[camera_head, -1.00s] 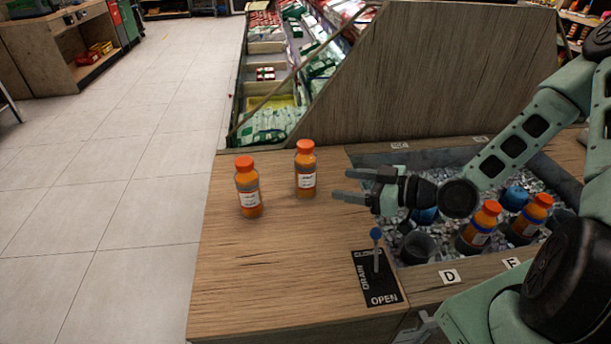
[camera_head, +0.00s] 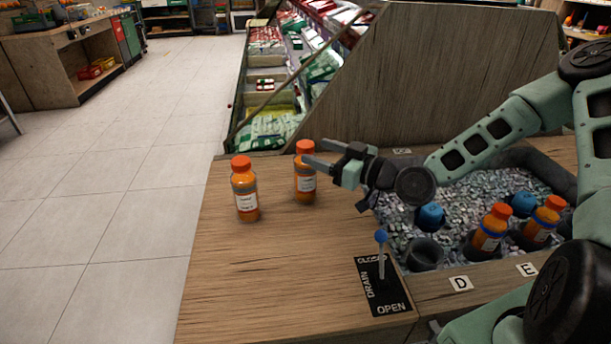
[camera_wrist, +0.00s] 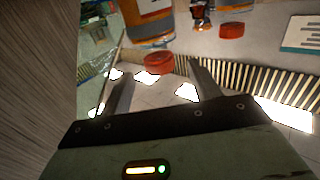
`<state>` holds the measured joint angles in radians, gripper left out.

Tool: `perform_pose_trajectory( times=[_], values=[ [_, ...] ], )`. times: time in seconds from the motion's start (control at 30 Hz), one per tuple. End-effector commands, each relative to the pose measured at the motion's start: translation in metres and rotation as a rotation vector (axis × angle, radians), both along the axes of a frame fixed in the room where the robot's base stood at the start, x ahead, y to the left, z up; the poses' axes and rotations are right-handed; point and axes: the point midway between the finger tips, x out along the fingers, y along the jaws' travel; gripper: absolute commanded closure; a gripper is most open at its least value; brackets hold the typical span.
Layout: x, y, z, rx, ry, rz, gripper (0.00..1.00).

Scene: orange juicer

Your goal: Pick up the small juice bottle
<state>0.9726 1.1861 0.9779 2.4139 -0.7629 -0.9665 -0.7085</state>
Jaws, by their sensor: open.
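Two small orange juice bottles with orange caps stand upright on the wooden counter: a left one (camera_head: 245,192) and a right one (camera_head: 305,188). They look alike in size. My gripper (camera_head: 314,152) is open and empty, with its fingertips at cap height by the right bottle in the head view; I cannot tell whether they touch it. In the wrist view, which looks upside down, a bottle (camera_wrist: 150,25) with its red-orange cap (camera_wrist: 156,63) shows large beyond and between the fingers (camera_wrist: 158,78). Another cap (camera_wrist: 232,30) shows to its right.
An ice bin (camera_head: 465,205) at the right holds two more orange bottles (camera_head: 489,232) and blue-topped items (camera_head: 430,214). A drain lever (camera_head: 381,255) stands on the counter in front. A wooden panel (camera_head: 430,80) rises behind. The counter's front left is clear.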

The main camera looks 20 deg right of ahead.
Motion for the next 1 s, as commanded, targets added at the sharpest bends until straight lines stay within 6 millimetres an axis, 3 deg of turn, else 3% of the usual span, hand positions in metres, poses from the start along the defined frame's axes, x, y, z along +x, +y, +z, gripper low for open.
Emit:
perform_pose_trajectory(
  times=[0.27,0.57,0.87,1.0],
  values=[
    [0.017,0.013,0.000,0.001,0.000,0.001,0.38],
    [0.050,0.036,-0.002,0.000,0.000,0.001,0.38],
    [0.054,0.039,-0.002,0.000,0.000,0.000,0.38],
    [0.054,0.038,-0.002,0.000,0.000,0.000,0.74]
  ],
)
